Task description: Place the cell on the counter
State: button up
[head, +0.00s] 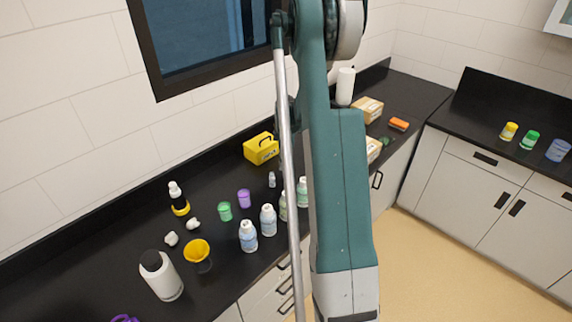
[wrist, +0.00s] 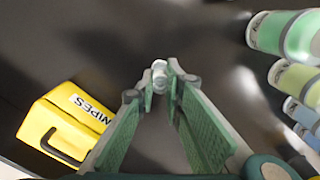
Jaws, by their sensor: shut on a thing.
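The cell (wrist: 159,75), a small pale, whitish piece, is between the fingertips of my gripper (wrist: 160,82) in the wrist view. The green fingers are closed on it. Dark counter shows beyond it; I cannot tell whether the cell touches the surface. In the head view my arm hides the gripper. The black counter (head: 120,232) runs along the tiled wall there. A small pale vial (head: 272,180) shows just left of my arm in the head view; I cannot tell if it is the held cell.
A yellow wipes box (head: 261,148) is left of my gripper in the wrist view (wrist: 62,126). Several capped bottles (head: 268,220) line the front edge, at right in the wrist view. A purple cup (head: 244,198), green cup (head: 225,211) and yellow funnel (head: 197,250) stand farther left.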

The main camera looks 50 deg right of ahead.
jog(key=shift+f, duration=0.15)
jog(key=o, duration=0.7)
notch_tip(320, 180, up, 12)
dwell(0.6)
dwell(0.7)
